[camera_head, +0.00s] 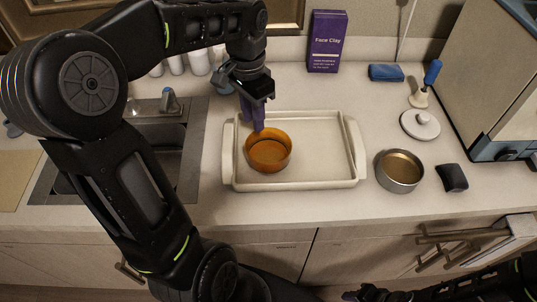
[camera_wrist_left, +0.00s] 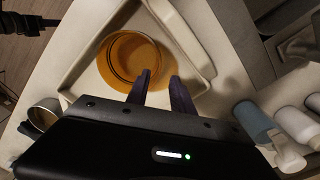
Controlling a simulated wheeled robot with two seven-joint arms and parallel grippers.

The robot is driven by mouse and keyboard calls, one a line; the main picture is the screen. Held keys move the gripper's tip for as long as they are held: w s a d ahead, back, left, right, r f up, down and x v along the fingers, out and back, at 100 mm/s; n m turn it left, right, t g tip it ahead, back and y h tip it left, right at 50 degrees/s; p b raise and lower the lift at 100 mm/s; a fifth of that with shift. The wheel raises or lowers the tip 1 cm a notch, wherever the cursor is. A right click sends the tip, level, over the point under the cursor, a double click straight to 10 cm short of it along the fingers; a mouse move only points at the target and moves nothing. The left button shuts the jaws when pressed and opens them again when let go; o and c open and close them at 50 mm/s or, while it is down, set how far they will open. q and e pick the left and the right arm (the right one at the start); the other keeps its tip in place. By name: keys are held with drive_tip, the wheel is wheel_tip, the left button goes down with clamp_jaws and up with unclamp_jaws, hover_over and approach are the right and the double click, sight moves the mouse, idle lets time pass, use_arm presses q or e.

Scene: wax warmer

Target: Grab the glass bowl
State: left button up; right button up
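The amber glass bowl (camera_head: 268,152) stands upright on the left part of a cream tray (camera_head: 330,183). It also shows in the left wrist view (camera_wrist_left: 118,62), near the top. My left gripper (camera_head: 257,124) points down at the bowl's back rim. In the left wrist view its two fingers (camera_wrist_left: 160,80) are apart with nothing clearly between them. One fingertip overlaps the bowl's rim and the other lies just outside it; I cannot tell whether either touches. My right gripper (camera_head: 362,294) is low at the bottom edge, small and dark, its fingers unclear.
A metal pan (camera_head: 399,171) and a black object (camera_head: 452,178) stand right of the tray. A white lid (camera_head: 420,125), blue-handled brush (camera_head: 431,76), blue cloth (camera_head: 386,72) and purple Face Clay box (camera_head: 327,42) are behind. A sink (camera_head: 165,125) lies left. White bottles stand behind it.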

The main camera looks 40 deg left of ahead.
sight(269, 154)
use_arm(q)
drive_tip(key=f, duration=0.1)
drive_tip(key=f+p, duration=0.1)
drive_tip(key=f, duration=0.3)
drive_tip(key=shift+d+f, duration=0.1)
drive_tip(key=shift+d, duration=0.2)
drive_tip(key=shift+c, duration=0.3)
clamp_jaws()
idle(1.3)
